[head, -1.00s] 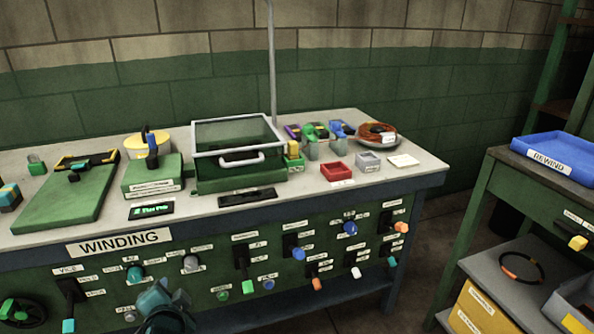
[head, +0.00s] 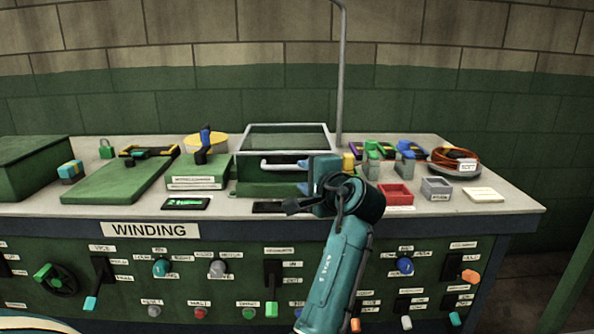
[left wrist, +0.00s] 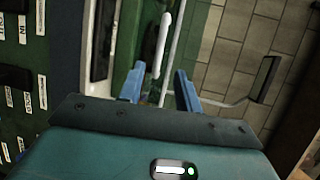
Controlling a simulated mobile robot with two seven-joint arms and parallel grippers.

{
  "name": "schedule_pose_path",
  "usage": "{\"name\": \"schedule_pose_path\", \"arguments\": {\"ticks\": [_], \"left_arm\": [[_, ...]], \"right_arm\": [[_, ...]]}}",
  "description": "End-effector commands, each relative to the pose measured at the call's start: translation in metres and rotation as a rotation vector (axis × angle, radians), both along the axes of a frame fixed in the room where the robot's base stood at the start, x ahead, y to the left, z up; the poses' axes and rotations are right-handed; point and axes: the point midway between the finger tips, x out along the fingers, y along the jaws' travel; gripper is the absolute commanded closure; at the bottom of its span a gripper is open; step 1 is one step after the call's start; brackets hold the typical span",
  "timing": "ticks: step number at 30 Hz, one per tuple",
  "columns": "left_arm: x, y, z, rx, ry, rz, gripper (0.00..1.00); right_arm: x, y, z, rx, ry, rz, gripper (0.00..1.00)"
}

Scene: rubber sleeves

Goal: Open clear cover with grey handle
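The clear cover (head: 287,138) has a grey frame and sits on a green base (head: 262,190) on the bench. It looks closed. Its pale grey handle (head: 279,166) runs across the front, with its right end close to my left gripper. My left gripper (head: 312,176) is in front of the cover's right part and hides some of it. In the left wrist view my two blue fingers (left wrist: 158,88) are apart, with nothing between them. The handle (left wrist: 162,45) shows just ahead of them, apparently not touching. My right gripper is not in view.
A metal post (head: 340,80) rises behind the cover. A green block with a yellow spool (head: 214,143) is to the left. Levers and knobs line the bench front (head: 215,245).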

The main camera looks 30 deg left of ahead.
Motion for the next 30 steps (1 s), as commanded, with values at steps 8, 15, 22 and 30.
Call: {"name": "schedule_pose_path", "arguments": {"ticks": [8, 15, 22, 30], "left_arm": [[0.034, 0.049, -0.011, 0.001, -0.002, 0.001, 0.66], [0.056, 0.079, -0.019, 0.000, -0.001, -0.001, 0.66], [0.064, 0.089, -0.022, -0.002, -0.002, -0.004, 0.66], [0.064, 0.089, -0.021, -0.001, -0.003, -0.004, 0.68]], "right_arm": [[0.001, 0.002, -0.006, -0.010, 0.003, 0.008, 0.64], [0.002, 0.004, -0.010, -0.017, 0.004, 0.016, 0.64], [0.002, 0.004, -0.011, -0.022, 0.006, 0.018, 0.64], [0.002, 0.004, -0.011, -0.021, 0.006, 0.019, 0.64]]}}
